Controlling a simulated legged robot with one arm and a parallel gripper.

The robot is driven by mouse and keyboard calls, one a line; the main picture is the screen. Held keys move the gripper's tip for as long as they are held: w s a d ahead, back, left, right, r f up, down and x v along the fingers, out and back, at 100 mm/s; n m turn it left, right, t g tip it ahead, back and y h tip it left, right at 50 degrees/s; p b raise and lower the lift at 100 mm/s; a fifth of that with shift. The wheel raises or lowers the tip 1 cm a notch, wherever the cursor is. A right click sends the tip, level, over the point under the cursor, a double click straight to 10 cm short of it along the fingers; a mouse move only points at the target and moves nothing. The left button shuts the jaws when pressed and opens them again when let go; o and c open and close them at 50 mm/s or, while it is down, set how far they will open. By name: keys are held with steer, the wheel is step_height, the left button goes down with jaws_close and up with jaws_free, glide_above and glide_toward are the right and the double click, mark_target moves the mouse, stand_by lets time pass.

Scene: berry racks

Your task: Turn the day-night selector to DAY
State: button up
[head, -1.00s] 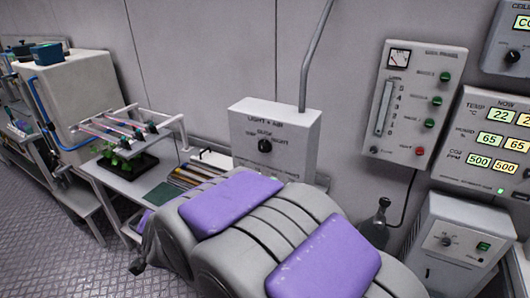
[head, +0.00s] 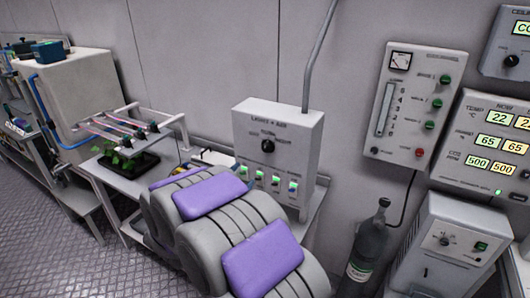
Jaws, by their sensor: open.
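The day-night selector looks to be the round black knob (head: 267,146) on the front of a pale grey box (head: 247,124) titled LIGHT + AIR, in the middle of the head view. Small labels sit above and to each side of the knob. They are too small to read for certain, and I cannot tell which one the knob points at. Below the knob is a row of several small switches (head: 275,182) with green lit parts. My grey arm with purple pads fills the lower middle, below the box. I cannot see my gripper; nothing of its fingers shows.
A grey pipe (head: 318,55) rises from the box. A panel with a dial and buttons (head: 414,105) and a lit display panel (head: 495,150) hang at right. A gas cylinder (head: 367,248) and a small cabinet (head: 455,240) stand below. A plant tray (head: 125,167) sits on the left bench.

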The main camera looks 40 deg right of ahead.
mark_target(265, 149)
steer(key=b+x, duration=0.1)
steer(key=x, duration=1.2)
steer(key=shift+d+f, duration=0.15)
steer(key=shift+d, duration=0.05)
steer(key=shift+w, duration=0.4)
steer(key=shift+w+d, duration=0.2)
steer(key=shift+d, duration=0.9)
steer(key=shift+a, duration=0.1)
steer(key=shift+c, duration=1.4)
steer(key=shift+a, duration=0.35)
steer(key=shift+c, duration=1.4)
steer(key=c, duration=0.5)
